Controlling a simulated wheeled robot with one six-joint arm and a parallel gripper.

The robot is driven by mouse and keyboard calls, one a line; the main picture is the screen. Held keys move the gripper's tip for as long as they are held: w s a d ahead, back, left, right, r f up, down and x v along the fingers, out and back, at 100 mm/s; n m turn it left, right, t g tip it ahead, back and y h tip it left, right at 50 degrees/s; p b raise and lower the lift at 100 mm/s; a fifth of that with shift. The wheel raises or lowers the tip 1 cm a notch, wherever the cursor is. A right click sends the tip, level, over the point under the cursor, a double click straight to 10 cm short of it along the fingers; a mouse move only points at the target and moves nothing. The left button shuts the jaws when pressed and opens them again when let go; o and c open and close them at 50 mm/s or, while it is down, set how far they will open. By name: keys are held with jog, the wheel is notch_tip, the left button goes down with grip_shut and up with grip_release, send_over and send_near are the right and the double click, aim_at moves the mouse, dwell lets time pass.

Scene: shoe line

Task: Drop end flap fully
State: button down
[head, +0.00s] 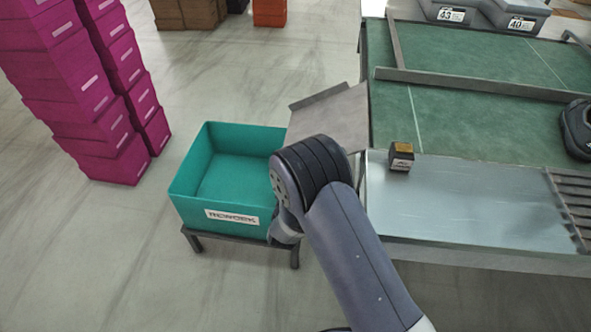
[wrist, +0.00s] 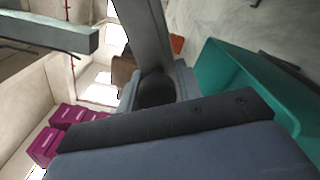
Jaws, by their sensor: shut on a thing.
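The end flap (head: 335,115) is a flat grey plate with a raised lip, at the left end of the green line in the head view. It sticks out to the left beside the metal deck and is not hanging straight down. My arm covers its near edge in the head view. My gripper (wrist: 155,90) shows only in part in the wrist view, as dark parts close to the lens. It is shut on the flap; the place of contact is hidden.
A teal rework bin (head: 190,180) stands on a low stand just left of the flap. Stacks of magenta boxes (head: 75,90) stand farther left. A small box (head: 401,157) sits on the metal deck (head: 470,205). A dark shoe (head: 577,130) is at the right edge.

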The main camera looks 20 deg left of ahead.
jog(key=shift+d+f, duration=0.1)
jog(key=c, duration=1.1)
grip_release()
jog(key=v, duration=1)
jog(key=shift+s+p, duration=0.3)
jog(key=shift+s, duration=0.1)
